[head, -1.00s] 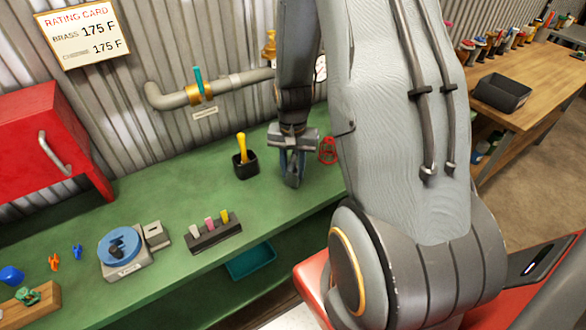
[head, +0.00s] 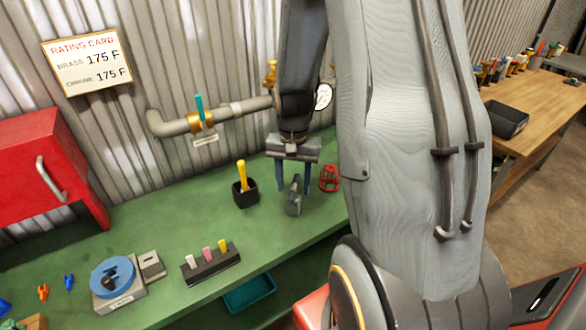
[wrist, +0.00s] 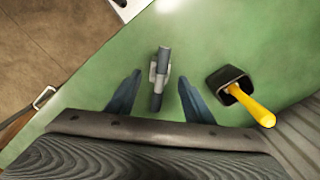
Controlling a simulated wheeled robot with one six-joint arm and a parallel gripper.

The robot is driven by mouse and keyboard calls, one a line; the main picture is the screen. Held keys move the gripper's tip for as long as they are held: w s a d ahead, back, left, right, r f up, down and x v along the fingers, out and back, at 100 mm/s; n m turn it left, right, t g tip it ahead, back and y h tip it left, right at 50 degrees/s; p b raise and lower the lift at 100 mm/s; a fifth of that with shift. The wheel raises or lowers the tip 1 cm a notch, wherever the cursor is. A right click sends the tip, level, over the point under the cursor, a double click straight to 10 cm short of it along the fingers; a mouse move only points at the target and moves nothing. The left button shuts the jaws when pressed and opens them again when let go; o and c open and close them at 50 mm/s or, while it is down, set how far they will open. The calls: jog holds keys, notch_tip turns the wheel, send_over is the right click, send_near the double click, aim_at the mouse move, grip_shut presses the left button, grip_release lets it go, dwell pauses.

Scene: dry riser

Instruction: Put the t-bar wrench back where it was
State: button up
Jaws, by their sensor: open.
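A small grey tool with a dark bar and a paler hub, which looks like the t-bar wrench (head: 294,198), is on the green bench; it also shows in the wrist view (wrist: 160,78). I cannot tell whether it stands or lies. My gripper (head: 294,186) is open, fingers pointing down, one on each side of the wrench. In the wrist view, my gripper (wrist: 159,80) has visible gaps between both fingers and the wrench, so it is not gripped.
A black cup (head: 246,197) with a yellow-handled tool stands left of the wrench. A red wire cage (head: 329,178) is close on the right. The pipe with valves (head: 225,112) runs behind. Green bench (head: 215,220) in front is bare up to the coloured-tag block (head: 211,264).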

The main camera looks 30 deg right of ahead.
notch_tip(320, 180, up, 6)
jog(key=shift+r+b, duration=0.15)
jog(key=shift+b, duration=0.45)
jog(key=s+a+r+n, duration=0.1)
jog(key=s+a+n, duration=0.2)
jog(key=a, duration=0.3)
jog(key=s+a+r+n+t, duration=0.1)
jog(key=s+a+n, duration=0.3)
jog(key=a+n, duration=0.1)
jog(key=shift+s+a+n+t, duration=0.2)
jog(key=shift+a+n+t, duration=0.1)
jog(key=shift+a, duration=0.6)
jog(key=shift+f+b, duration=0.35)
jog(key=shift+f, duration=0.05)
